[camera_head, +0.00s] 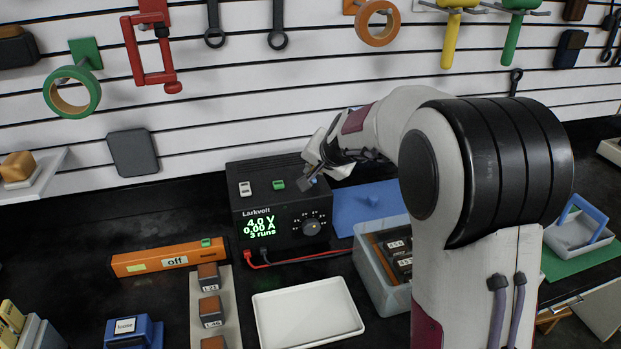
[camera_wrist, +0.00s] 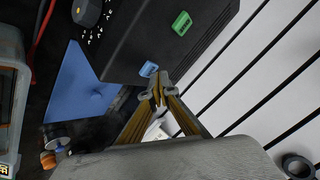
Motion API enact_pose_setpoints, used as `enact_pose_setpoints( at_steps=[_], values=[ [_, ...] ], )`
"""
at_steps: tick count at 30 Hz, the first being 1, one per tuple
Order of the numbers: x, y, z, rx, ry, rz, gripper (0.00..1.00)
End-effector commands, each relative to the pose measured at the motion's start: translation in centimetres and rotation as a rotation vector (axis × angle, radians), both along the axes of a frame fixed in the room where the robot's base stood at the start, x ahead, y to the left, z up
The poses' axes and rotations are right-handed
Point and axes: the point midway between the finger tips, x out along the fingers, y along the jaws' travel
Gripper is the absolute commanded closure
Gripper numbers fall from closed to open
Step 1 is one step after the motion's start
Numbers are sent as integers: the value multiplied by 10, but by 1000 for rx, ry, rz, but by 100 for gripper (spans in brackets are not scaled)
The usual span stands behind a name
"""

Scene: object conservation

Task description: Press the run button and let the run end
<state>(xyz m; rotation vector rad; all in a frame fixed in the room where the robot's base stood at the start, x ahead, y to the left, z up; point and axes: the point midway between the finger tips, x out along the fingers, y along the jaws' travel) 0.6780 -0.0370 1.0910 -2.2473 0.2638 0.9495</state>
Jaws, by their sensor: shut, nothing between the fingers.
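The black Larkvolt power supply (camera_head: 270,205) stands at the back of the bench. Its green display (camera_head: 259,227) reads 4.0 V, 0.00 A, 3 runs. A dark dial (camera_head: 311,227) is on its front. I cannot read which one is the run button. My gripper (camera_head: 306,182) is shut and empty over the right part of the top. In the wrist view my fingertips (camera_wrist: 157,93) are close beside the blue button; contact cannot be told.
An orange bar (camera_head: 150,263) labelled "off" lies at left. A white tray (camera_head: 308,318) is in front, a clear bin (camera_head: 372,268) and blue plate (camera_head: 362,207) at right. Red and black leads (camera_head: 300,258) cross the bench. Tools hang on the slatted wall behind.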

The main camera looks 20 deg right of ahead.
Motion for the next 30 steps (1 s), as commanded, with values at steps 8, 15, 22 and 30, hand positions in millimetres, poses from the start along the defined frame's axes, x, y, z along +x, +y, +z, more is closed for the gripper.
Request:
enact_pose_setpoints(
  at_steps=[8, 15, 22, 30],
  values=[
    [0, 0, -2, -1, 0, 1, 100],
    [0, 0, -4, 0, 0, 0, 100],
    [0, 0, -6, 1, 1, 0, 100],
    [0, 0, -8, 0, 1, 1, 100]
  ],
)
